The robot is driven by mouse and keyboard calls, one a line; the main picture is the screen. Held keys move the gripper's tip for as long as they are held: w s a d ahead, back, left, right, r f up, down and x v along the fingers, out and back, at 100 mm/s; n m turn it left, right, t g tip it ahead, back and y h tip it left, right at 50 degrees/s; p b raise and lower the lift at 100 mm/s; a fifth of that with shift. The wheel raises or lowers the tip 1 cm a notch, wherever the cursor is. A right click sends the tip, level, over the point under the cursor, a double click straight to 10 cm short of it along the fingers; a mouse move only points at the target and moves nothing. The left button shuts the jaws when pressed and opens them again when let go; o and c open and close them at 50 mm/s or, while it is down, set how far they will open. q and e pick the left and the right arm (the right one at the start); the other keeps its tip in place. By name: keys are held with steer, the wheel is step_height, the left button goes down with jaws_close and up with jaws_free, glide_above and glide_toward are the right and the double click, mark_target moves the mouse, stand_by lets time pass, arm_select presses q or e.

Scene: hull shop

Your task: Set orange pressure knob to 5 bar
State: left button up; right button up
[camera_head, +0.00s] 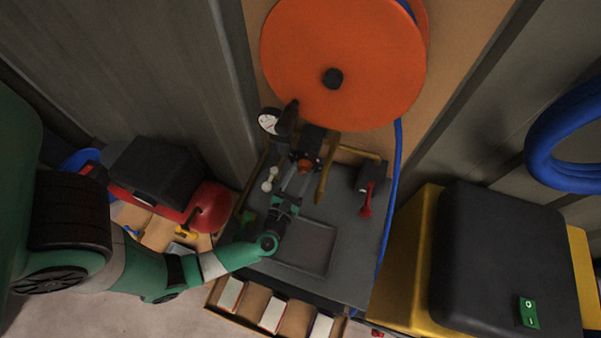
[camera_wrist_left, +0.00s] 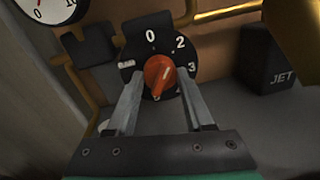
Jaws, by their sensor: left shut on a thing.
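The orange pressure knob (camera_wrist_left: 159,76) sits on a black round dial (camera_wrist_left: 182,62) with white marks: 0 at the top, 2 and 3 to the right, "bar" at the left. A short pale line shows on the knob; its exact setting is unclear. Lower dial marks are partly hidden by the knob and fingers. The knob is small in the head view (camera_head: 305,165). My left gripper (camera_wrist_left: 160,92) has one finger on each side of the knob and is shut on it. It reaches up to the knob in the head view (camera_head: 297,181). My right gripper is not in view.
A white pressure gauge (camera_head: 268,122) sits left of the knob. Brass pipes (camera_head: 325,175) and a red-handled valve (camera_head: 366,203) stand to the right. A large orange disc (camera_head: 300,60) hangs above, with a blue hose (camera_head: 396,165). A grey bench (camera_head: 345,235) lies below.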

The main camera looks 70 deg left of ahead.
arm_select(q)
jaws_close()
